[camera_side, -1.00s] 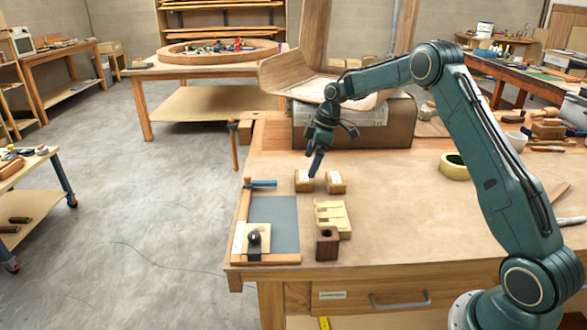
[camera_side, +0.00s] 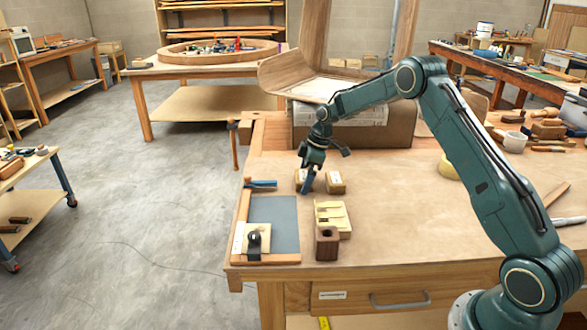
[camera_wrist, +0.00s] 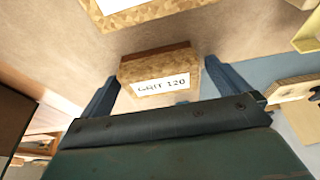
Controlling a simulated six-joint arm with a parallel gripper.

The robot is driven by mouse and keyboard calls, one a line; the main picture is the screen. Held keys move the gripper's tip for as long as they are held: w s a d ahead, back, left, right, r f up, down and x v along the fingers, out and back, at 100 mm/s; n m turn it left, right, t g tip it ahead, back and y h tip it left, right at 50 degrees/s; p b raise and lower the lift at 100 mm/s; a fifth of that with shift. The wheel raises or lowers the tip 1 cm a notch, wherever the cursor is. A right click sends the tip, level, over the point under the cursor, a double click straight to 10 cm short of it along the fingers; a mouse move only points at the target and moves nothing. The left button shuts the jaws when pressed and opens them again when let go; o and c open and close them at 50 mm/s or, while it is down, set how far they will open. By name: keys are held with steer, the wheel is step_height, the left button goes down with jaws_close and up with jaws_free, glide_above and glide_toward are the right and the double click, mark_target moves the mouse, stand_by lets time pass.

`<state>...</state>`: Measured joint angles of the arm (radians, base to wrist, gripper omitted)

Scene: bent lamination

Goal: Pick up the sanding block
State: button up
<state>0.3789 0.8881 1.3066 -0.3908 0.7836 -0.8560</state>
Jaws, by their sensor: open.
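A cork sanding block (camera_wrist: 160,71) with a white label reading GRIT 120 lies on the bench, between my fingers in the wrist view. In the side view the block (camera_side: 298,177) is partly hidden by my gripper. My gripper (camera_side: 306,190) points down at it, low over the bench, with its jaws open. In the wrist view one finger of my gripper (camera_wrist: 162,78) shows on each side of the block. I cannot tell whether either finger touches it. A second similar block (camera_side: 336,183) sits just to the right; a labelled block (camera_wrist: 150,12) shows at the wrist view's top edge.
A light wooden piece (camera_side: 332,212) and a dark block with a hole (camera_side: 327,244) stand in front. A grey sheet (camera_side: 278,225) with a black-knobbed tool (camera_side: 254,240) lies front left, a blue tool (camera_side: 262,184) behind it. The bench right of the blocks is largely clear.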

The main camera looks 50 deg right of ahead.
mark_target(305, 175)
stand_by(0.4)
steer(key=c, duration=1)
steer(key=shift+r, duration=5)
